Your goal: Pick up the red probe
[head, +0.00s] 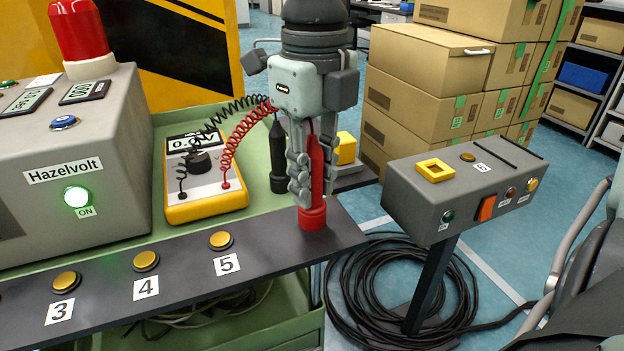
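The red probe (316,168) stands upright in a red round holder (312,217) at the right end of the dark panel. A coiled red lead (243,133) joins it to the yellow meter (207,207). My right gripper (312,175) points down from above, with its fingers on both sides of the probe's upper body. They look closed on it, though the far finger is partly hidden. The probe's lower end is hidden in the holder. My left gripper is not in view.
A black probe (278,157) stands close on the left with its own coiled lead. A grey Hazelvolt box (75,165) with a red beacon is at left. A grey control box (460,190) on a post and stacked cartons (430,80) are at right. Black cable (360,300) lies coiled on the floor.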

